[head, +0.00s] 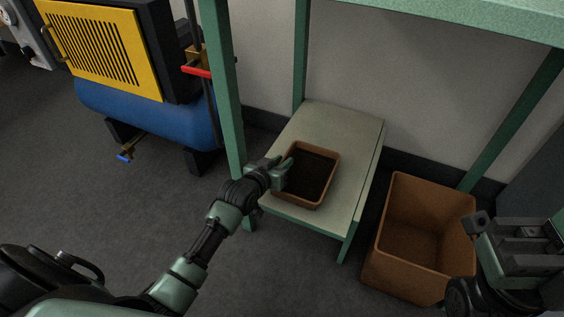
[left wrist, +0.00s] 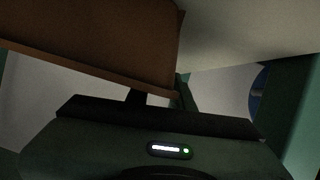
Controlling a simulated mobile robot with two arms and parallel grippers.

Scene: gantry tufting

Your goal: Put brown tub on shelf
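The brown tub (head: 332,168) stands on the pale low shelf (head: 338,122) of the green-framed bench, near its front left side. It looks upright, with a dark inside. My left gripper (head: 279,170) is at the tub's left rim, its fingers around or against the wall there. The left wrist view shows the tub wall (left wrist: 95,35) close at the fingers, with the shelf surface (left wrist: 250,25) beside it. Whether the fingers are closed on the rim is unclear. My right gripper (head: 484,240) is at the lower right, apart from the tub; its finger gap is unclear.
A larger orange-brown bin (head: 384,233) stands on the floor right of the shelf, close to my right gripper. Green bench legs (head: 223,100) flank the shelf. A blue tank (head: 150,112) with a yellow grille stands at the left. The shelf's back is bare.

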